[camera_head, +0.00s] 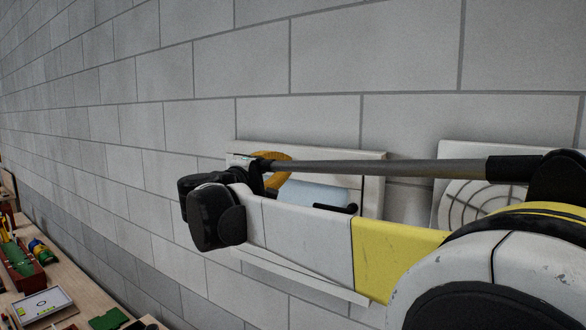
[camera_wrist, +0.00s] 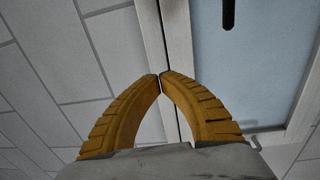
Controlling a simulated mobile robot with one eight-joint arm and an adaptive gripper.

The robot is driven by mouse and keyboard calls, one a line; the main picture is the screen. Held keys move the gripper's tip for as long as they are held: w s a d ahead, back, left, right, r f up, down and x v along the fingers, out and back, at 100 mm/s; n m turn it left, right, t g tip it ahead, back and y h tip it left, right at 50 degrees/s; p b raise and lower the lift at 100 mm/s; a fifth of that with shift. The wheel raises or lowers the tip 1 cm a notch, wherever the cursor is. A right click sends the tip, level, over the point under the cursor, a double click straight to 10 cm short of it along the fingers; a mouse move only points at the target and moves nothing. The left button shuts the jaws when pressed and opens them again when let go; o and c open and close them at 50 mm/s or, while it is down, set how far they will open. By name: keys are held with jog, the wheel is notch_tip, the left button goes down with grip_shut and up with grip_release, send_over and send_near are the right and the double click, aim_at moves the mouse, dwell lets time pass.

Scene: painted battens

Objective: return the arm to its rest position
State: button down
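My arm stretches across the head view from the lower right toward the left, in front of a grey block wall. My gripper (camera_wrist: 160,77) shows in the wrist view as two ridged orange fingers whose tips meet, with nothing seen between them. In the head view, part of my gripper (camera_head: 275,164) shows as an orange curve behind the end of the arm. Beyond the fingers is a white-framed unit (camera_wrist: 178,35) with a pale blue pane (camera_wrist: 265,60). I cannot tell whether the fingertips touch its frame.
The white-framed unit (camera_head: 373,172) is partly hidden by my arm, with a pale ledge (camera_head: 300,275) below. A white panel with a round grille (camera_head: 452,158) is at right. A wooden table (camera_head: 62,270) at lower left holds a red box (camera_head: 22,272) and a white-framed board (camera_head: 40,306).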

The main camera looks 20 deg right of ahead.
jog(key=s+a+f+b, duration=0.3)
jog(key=s+a+f, duration=0.1)
jog(key=s+d+f+m+g+y+b, duration=0.15)
jog(key=s+f+b, duration=0.4)
jog(key=f, duration=0.65)
jog(key=s+d+f+g+y+b, duration=0.1)
jog(key=s+d+f+y+b, duration=0.25)
jog(key=f+b, duration=0.65)
jog(key=s+d+f+m+g+y+b, duration=0.15)
jog(key=s+f+b, duration=0.3)
jog(key=f, duration=1.05)
jog(key=s+a+f+m+y+b, duration=0.1)
jog(key=s+a+f+y+b, duration=0.1)
jog(key=f, duration=0.9)
jog(key=s+a+f+m+y+b, duration=0.1)
jog(key=s+a+f+y+b, duration=0.1)
jog(key=s+f+b, duration=0.5)
jog(key=s+a+f+m+y+b, duration=0.2)
jog(key=f+b, duration=0.5)
jog(key=f, duration=0.9)
jog(key=s+a+y, duration=0.1)
jog(key=s+y, duration=0.1)
jog(key=s, duration=0.1)
jog(key=shift+s+y+b, duration=0.15)
jog(key=shift+y+b, duration=0.2)
jog(key=shift+r, duration=0.1)
